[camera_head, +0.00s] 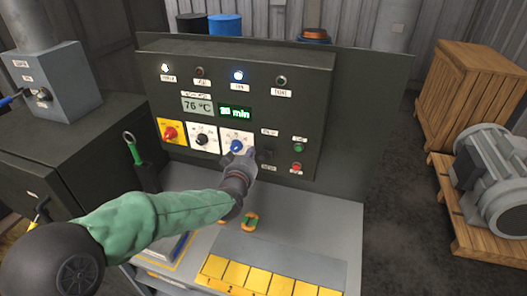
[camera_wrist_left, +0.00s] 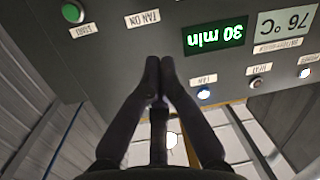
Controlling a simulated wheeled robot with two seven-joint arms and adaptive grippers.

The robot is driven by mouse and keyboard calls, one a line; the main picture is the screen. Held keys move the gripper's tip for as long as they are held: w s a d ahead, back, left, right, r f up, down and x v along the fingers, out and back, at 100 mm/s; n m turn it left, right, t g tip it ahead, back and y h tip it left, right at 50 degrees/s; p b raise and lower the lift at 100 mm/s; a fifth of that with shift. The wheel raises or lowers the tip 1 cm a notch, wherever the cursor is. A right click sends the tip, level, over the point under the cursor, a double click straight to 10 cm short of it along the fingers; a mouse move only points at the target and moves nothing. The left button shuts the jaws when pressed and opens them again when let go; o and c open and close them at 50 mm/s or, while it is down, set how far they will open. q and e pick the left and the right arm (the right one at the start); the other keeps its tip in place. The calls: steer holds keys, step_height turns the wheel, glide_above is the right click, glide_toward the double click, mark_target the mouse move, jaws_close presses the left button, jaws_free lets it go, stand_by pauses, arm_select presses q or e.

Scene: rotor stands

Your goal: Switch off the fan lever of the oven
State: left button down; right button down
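The dark oven control panel (camera_head: 300,110) carries a small black fan lever (camera_head: 266,155) with labels above and below it. My left gripper (camera_head: 251,154) is in front of the panel, just left of the lever and beside the blue knob (camera_head: 236,146). In the left wrist view its two fingers (camera_wrist_left: 159,62) meet at the tips, with nothing visible between them. The FAN ON label (camera_wrist_left: 142,18) shows upside down near the tips; the lever itself is not visible there. The fan lamp (camera_head: 238,76) is lit. Contact with the lever cannot be told. My right gripper is not in view.
A red knob (camera_head: 170,133) and a black knob (camera_head: 202,139) sit to the left; green (camera_head: 299,147) and red (camera_head: 297,166) buttons sit right of the lever. A grey bench (camera_head: 325,215) lies below. A motor (camera_head: 496,180) and crate (camera_head: 468,95) stand at right.

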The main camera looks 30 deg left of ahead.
arm_select(q)
glide_above(265, 156)
steer(key=a, duration=0.3)
steer(key=f, duration=0.2)
steer(key=shift+s+d+f, duration=0.1)
steer(key=shift+d+f, duration=0.15)
steer(key=shift+f, duration=0.5)
steer(key=shift+s+d+f, duration=0.1)
steer(key=shift+d+f, duration=0.15)
steer(key=shift+f, duration=0.5)
